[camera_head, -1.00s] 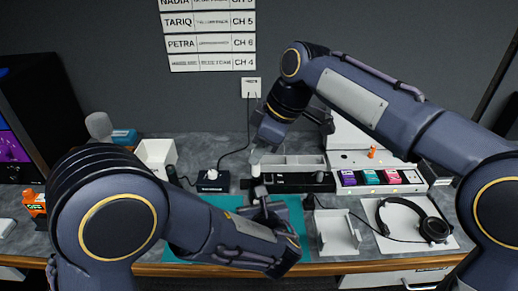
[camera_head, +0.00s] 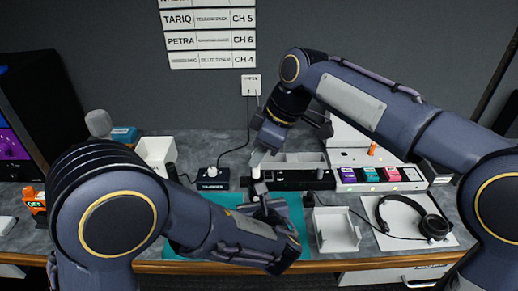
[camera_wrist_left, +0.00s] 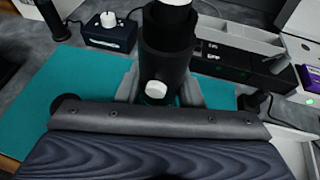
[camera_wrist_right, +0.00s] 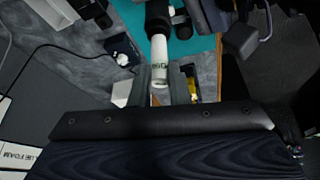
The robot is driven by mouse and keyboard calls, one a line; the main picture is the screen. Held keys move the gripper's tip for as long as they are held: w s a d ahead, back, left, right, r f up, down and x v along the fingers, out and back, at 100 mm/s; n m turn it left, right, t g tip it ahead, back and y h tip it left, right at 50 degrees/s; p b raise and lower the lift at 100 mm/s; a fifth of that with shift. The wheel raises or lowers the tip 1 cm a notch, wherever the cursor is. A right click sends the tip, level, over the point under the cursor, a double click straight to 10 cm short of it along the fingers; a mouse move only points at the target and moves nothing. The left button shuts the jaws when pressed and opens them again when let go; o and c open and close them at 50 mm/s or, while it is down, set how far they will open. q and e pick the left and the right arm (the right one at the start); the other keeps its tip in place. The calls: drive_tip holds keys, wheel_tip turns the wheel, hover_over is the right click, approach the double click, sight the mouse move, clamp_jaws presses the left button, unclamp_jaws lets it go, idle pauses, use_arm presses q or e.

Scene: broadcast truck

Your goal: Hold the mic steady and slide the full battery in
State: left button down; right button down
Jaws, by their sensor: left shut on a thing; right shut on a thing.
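My left gripper (camera_head: 262,208) is shut on the black mic (camera_wrist_left: 167,55) and holds it above the teal mat (camera_head: 292,212). In the left wrist view the mic stands between the two fingers, with a round white part low on it. My right gripper (camera_wrist_right: 160,88) is shut on the white battery (camera_wrist_right: 159,62), which has dark lettering. The battery is lined up with the mic's end and meets it in the right wrist view. How far it is inside cannot be told. In the head view the battery (camera_head: 256,173) shows just above the mic.
Behind are a black receiver (camera_head: 290,183) and a charger (camera_head: 382,188) with coloured packs. Headphones (camera_head: 427,222) and a white tray (camera_head: 335,232) lie at right. A white bin (camera_head: 157,152) and a black box with a knob (camera_head: 212,180) stand at left.

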drive_tip(key=shift+f, duration=1.25)
drive_tip(key=c, duration=1.3)
unclamp_jaws()
drive_tip(key=v, duration=1.2)
use_arm(q)
drive_tip(key=c, duration=0.9)
unclamp_jaws()
drive_tip(key=shift+s, duration=0.1)
